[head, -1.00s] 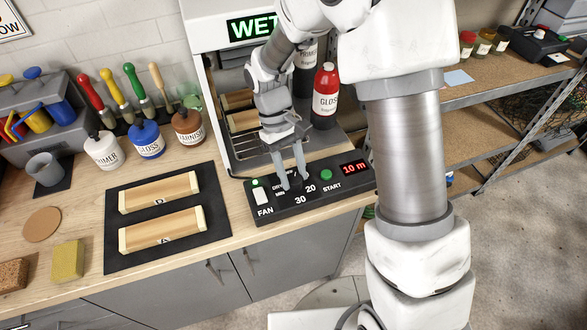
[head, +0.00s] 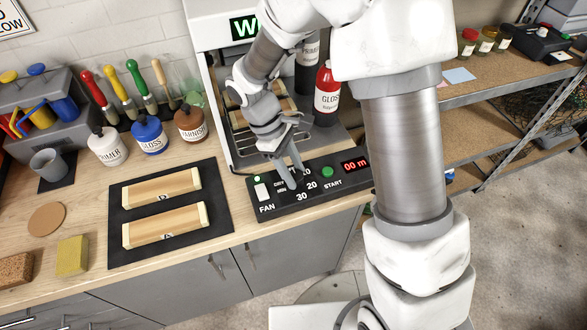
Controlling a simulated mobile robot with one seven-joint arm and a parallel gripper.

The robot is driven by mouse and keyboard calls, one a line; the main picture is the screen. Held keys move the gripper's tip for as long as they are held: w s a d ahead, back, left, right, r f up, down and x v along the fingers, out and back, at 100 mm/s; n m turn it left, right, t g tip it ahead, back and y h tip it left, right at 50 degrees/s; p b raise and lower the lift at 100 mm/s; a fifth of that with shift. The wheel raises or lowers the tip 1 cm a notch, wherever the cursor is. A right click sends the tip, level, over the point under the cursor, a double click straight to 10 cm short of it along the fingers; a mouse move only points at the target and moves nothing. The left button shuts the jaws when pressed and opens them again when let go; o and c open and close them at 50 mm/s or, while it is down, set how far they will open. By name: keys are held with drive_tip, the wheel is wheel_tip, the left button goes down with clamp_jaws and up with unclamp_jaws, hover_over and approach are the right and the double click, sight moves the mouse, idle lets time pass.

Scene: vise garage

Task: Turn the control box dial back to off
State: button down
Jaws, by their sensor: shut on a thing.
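The control box (head: 335,195) is a black panel at the bench's front edge, in front of the drying cabinet. It carries a white fan switch (head: 262,191), a green start button (head: 327,172) and a red display (head: 354,166) that appears to read "00 m", partly covered by my arm. Dial marks such as 20 and 30 show around my fingertips. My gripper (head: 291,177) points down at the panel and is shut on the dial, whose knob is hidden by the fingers. The dial's exact pointing direction cannot be seen.
The cabinet (head: 219,30) stands behind the box, with a red gloss bottle (head: 327,95) inside its right side. A dark mat (head: 219,222) with two wooden blocks (head: 162,188) lies left of the box. Bottles of primer, gloss and varnish (head: 190,125) stand behind the mat.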

sight(298, 175)
idle(0.3)
drive_tip(key=shift+c, duration=2)
unclamp_jaws()
drive_tip(key=r, duration=0.2)
drive_tip(key=d+r, duration=0.1)
drive_tip(key=r, duration=0.1)
drive_tip(key=shift+r, duration=0.4)
drive_tip(key=s+d+r, duration=0.2)
drive_tip(key=d+r, duration=0.4)
drive_tip(key=d, duration=0.4)
drive_tip(key=shift+s+d, duration=0.15)
drive_tip(key=shift+s, duration=0.25)
drive_tip(key=shift+r, duration=0.15)
drive_tip(key=s+r+m+t+y, duration=0.4)
drive_tip(key=s+r+m+t, duration=0.3)
drive_tip(key=r+m, duration=0.5)
drive_tip(key=s, duration=0.2)
drive_tip(key=shift+s+r+t, duration=0.15)
drive_tip(key=shift+s+t, duration=0.15)
drive_tip(key=shift+t, duration=0.1)
